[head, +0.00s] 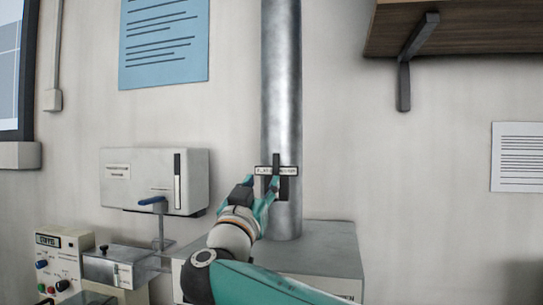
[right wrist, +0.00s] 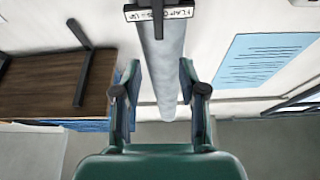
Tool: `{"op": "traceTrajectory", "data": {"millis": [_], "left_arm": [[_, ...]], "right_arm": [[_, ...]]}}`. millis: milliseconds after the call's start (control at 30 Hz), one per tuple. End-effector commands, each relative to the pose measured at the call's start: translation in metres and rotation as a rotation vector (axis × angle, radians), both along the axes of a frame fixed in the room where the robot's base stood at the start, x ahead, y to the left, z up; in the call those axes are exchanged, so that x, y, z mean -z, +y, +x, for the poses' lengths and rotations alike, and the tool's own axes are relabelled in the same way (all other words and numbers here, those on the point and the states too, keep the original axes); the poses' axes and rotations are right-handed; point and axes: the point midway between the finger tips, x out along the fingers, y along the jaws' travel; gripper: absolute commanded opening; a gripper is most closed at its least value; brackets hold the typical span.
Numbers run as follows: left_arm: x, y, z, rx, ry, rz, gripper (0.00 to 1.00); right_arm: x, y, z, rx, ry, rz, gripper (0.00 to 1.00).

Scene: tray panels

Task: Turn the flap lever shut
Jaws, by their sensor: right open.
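The flap lever (head: 276,160) is a short black bar on a grey metal pipe (head: 281,80), standing upright across a small white label plate (head: 262,170). My right gripper (head: 261,184) is open, just below and left of the lever in the head view, with one finger overlapping the pipe. In the right wrist view, the lever (right wrist: 158,22) and label plate (right wrist: 178,13) show at the top edge, beyond the fingertips. The pipe runs between the open fingers (right wrist: 160,70) in that picture. The lever is not between them, and I cannot tell whether anything touches. My left gripper is out of view.
A grey box (head: 320,240) stands at the pipe's foot. A wooden shelf (head: 470,28) with a dark bracket is upper right. The wall right of the pipe is mostly bare.

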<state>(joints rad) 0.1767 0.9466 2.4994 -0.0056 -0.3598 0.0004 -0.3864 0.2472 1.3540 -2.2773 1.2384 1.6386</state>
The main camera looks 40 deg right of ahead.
Motion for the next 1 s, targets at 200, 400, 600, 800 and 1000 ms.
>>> {"op": "traceTrajectory", "data": {"millis": [200, 400, 600, 800, 1000], "left_arm": [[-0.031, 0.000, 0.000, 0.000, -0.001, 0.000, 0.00], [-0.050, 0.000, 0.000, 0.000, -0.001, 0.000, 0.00], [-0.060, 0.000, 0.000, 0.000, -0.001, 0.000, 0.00], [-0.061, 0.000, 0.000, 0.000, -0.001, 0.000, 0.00], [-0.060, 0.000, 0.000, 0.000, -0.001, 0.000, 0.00]], "right_arm": [[-0.024, -0.036, 0.029, 0.005, 0.001, -0.001, 0.42], [-0.037, -0.062, 0.051, 0.003, 0.003, -0.001, 0.42], [-0.042, -0.075, 0.063, 0.001, 0.002, 0.000, 0.42], [-0.042, -0.079, 0.065, 0.000, 0.002, -0.001, 0.42], [-0.042, -0.079, 0.065, 0.001, 0.002, 0.000, 0.37]]}}
